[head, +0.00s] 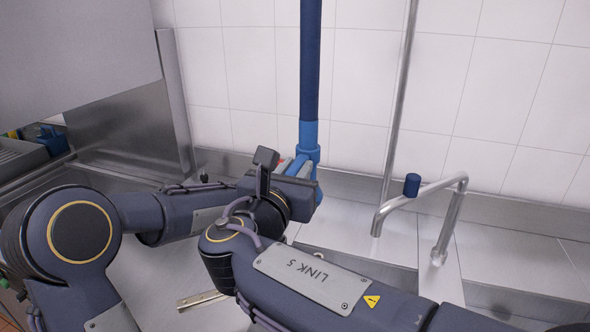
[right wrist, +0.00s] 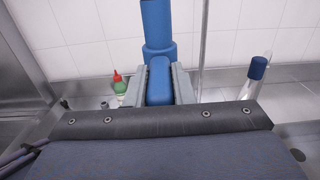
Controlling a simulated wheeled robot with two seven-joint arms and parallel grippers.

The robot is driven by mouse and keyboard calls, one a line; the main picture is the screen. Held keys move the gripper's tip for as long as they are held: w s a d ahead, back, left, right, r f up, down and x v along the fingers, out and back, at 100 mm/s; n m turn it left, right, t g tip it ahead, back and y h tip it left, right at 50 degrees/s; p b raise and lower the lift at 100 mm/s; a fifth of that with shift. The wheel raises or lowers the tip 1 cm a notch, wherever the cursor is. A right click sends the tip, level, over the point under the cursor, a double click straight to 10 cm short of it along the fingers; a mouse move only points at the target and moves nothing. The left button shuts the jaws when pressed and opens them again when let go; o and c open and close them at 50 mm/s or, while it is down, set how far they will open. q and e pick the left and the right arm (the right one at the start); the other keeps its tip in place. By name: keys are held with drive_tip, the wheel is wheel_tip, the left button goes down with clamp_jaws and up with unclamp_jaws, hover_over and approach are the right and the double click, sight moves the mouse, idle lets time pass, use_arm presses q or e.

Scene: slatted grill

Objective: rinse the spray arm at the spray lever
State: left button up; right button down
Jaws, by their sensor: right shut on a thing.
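The spray arm is a dark blue vertical pipe (head: 311,65) with a lighter blue fitting (head: 307,138) at its lower end, in front of the tiled wall. It also shows in the right wrist view (right wrist: 158,25). My right gripper (head: 306,176) is at the foot of this fitting; its wrist hides much of the contact in the head view. In the right wrist view its two grey jaws (right wrist: 159,86) are shut on the blue spray lever (right wrist: 159,78), just below the fitting. My left arm enters from the left, but its gripper is hidden behind my right arm.
A green bottle with a red cap (right wrist: 119,87) stands left of the jaws.

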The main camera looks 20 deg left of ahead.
drive_tip(key=y, duration=0.1)
drive_tip(key=d+n+y, duration=0.1)
drive_tip(key=n+y, duration=0.1)
drive_tip(key=shift+w+d+g+y, duration=0.15)
drive_tip(key=shift+d+g+y, duration=0.1)
drive_tip(key=shift+g+y, duration=0.05)
drive_tip(key=c, duration=1.2)
unclamp_jaws()
drive_tip(key=shift+c, duration=0.2)
drive_tip(key=v, duration=1.2)
